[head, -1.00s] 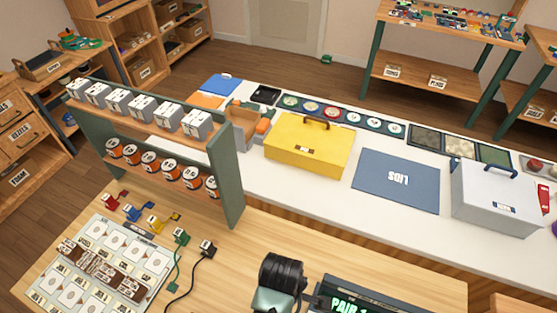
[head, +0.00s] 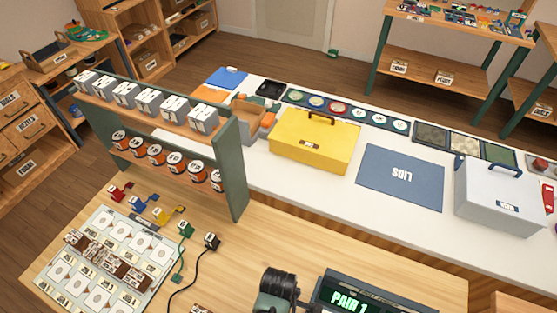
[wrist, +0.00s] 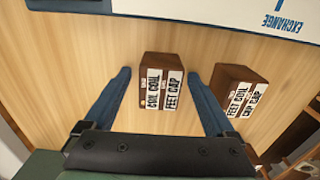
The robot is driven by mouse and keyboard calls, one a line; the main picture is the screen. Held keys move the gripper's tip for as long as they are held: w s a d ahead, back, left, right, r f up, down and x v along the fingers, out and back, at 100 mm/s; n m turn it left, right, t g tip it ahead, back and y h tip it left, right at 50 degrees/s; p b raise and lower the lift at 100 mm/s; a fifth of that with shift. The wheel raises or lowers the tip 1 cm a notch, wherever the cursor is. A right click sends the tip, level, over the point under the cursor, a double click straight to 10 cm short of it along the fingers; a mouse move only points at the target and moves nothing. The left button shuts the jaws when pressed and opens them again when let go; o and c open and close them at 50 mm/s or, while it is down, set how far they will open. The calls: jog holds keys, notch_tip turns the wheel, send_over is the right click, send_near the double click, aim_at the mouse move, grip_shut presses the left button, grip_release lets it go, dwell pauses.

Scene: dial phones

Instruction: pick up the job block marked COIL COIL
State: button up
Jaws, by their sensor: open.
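The job block marked COIL COIL (wrist: 152,70) is a brown block with white labels, one reading COIL COIL and one FEET CAP. It sits on the wooden bench in the wrist view. My gripper (wrist: 158,74) is open, with one blue finger on each side of this block and gaps to both. I cannot tell how far the fingertips are above the bench. In the head view the fingers do not show. A brown block (head: 201,309) shows at the bottom edge there, too cut off to identify.
A second brown block (wrist: 232,78) stands just right of the right finger. A white EXCHANGE panel (wrist: 225,12) lies beyond. In the head view, a board (head: 62,268) with several brown blocks is at left, beside a green-sided rack (head: 230,165) and a PAIR 1 display (head: 350,298).

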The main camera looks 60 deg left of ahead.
jog(key=shift+c, duration=0.2)
grip_shut()
jog(key=shift+r, duration=0.2)
